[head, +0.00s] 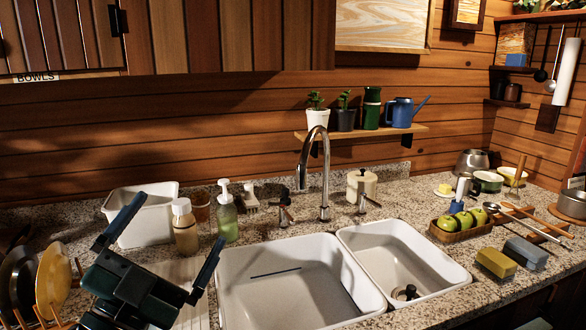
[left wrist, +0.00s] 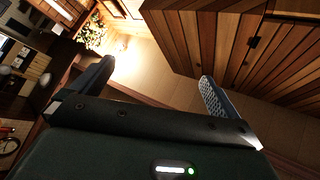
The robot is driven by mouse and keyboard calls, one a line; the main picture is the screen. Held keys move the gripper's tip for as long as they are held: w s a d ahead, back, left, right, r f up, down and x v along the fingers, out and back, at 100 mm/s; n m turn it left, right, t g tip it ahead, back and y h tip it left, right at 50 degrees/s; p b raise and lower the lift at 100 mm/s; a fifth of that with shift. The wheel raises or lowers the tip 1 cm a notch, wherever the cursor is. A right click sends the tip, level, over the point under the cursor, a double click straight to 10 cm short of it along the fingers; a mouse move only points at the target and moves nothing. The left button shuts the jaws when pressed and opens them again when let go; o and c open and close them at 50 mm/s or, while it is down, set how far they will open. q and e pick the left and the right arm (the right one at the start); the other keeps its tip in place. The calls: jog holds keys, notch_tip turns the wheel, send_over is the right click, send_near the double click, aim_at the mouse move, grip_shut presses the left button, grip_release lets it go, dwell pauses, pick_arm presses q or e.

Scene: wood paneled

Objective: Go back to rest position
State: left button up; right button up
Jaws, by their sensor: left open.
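My left gripper (head: 182,217) is at the lower left of the head view, in front of the counter and left of the sink. Its two dark fingers are spread wide, with nothing between them. In the left wrist view the same open gripper (left wrist: 157,72) points up toward the wall and wooden cabinets, with no object between its fingers. My right gripper does not show clearly in either view.
A double white sink (head: 228,270) with a tall faucet (head: 325,175) fills the middle. Near my left gripper are a white bin (head: 130,235), a soap bottle (head: 227,215), a beige bottle (head: 185,230) and a plate rack with a yellow plate (head: 53,280). Cabinets (head: 230,35) hang above.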

pick_arm(q)
jog(key=s+a+f+n+g+y, duration=0.1)
jog(key=a+f+n+g+y, duration=0.3)
jog(key=f, duration=0.6)
jog(key=a+f+n+g+y, duration=0.25)
jog(key=f+n+y, duration=0.3)
jog(key=f, duration=0.35)
jog(key=s+d+f+g, duration=0.2)
jog(key=s+f+g, duration=1)
jog(key=s+f, duration=0.6)
jog(key=w+d+f+t+h+b, duration=0.3)
jog(key=w+d+f+t+h, duration=0.1)
jog(key=f, duration=0.5)
jog(key=shift+w+d+m+t+b, duration=0.35)
jog(key=shift+w+d+t, duration=0.55)
jog(key=shift+t, duration=0.55)
jog(key=shift+s+d, duration=0.1)
